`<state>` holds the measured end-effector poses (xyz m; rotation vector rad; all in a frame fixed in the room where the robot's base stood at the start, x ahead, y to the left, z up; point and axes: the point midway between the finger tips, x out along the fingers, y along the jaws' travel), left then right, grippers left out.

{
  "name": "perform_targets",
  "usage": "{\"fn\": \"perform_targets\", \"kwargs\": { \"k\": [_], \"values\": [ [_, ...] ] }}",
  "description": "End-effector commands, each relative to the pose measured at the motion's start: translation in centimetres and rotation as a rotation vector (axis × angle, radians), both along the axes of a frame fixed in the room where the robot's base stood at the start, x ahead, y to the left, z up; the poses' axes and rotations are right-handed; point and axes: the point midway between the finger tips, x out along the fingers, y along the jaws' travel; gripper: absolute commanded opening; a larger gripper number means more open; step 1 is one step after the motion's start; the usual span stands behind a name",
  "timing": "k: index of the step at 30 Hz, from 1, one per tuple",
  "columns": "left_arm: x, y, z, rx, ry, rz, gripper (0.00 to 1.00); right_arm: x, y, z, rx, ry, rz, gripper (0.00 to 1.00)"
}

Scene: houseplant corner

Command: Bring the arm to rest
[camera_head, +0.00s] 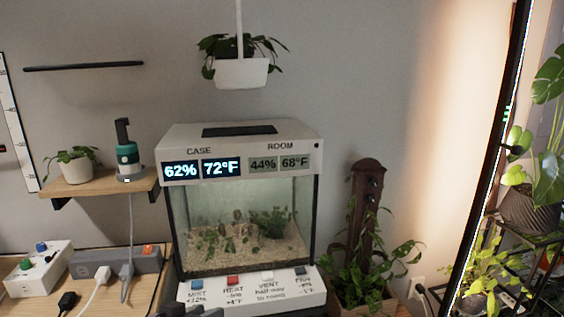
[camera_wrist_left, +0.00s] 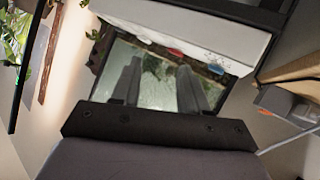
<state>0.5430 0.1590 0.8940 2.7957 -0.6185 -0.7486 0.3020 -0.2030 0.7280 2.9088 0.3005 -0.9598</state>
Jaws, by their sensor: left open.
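My left gripper (camera_wrist_left: 160,78) shows in the left wrist view with its two grey fingers apart and nothing between them. Behind the fingers is the glass front of the terrarium case, seen turned over. In the head view only a dark piece of the left gripper (camera_head: 195,311) shows at the bottom edge, just in front of the case's button panel (camera_head: 252,297). The case (camera_head: 240,150) reads 62% and 72°F, and ROOM reads 44% and 68°F. I cannot tell whether the gripper touches the panel. My right gripper is in neither view.
A power strip (camera_head: 115,262) with plugs and a white control box (camera_head: 38,268) lie at left. A wooden shelf (camera_head: 100,184) holds a potted plant (camera_head: 75,167) and a green-and-grey device (camera_head: 127,157). A white planter (camera_head: 241,73) hangs above. A planter with a wooden post (camera_head: 365,210) stands right.

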Motion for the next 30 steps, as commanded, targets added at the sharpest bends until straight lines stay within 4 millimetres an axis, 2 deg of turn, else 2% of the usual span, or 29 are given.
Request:
{"fn": "perform_targets", "kwargs": {
  "k": [1,6,12,15,18,22,25,30],
  "values": [
    [-1.7,0.2,-2.3,0.013,0.016,0.019,0.44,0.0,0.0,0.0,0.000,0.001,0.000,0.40],
    [-6.8,1.4,-7.8,0.076,0.037,0.078,0.44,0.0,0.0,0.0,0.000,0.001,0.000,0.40],
    [-13.9,2.8,-12.8,0.168,0.060,0.124,0.44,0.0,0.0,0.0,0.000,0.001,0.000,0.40],
    [-17.4,3.4,-14.5,0.217,0.070,0.135,0.44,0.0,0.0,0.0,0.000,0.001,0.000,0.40],
    [-20.4,3.8,-15.6,0.259,0.075,0.140,0.44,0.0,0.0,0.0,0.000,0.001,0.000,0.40],
    [-23.0,4.2,-16.3,0.296,0.079,0.139,0.44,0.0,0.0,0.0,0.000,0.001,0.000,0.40],
    [-23.9,4.4,-16.5,0.310,0.079,0.139,0.44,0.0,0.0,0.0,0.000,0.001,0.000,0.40],
    [-24.1,4.4,-16.5,0.316,0.078,0.138,0.44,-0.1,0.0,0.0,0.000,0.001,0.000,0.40]
  ]
}}
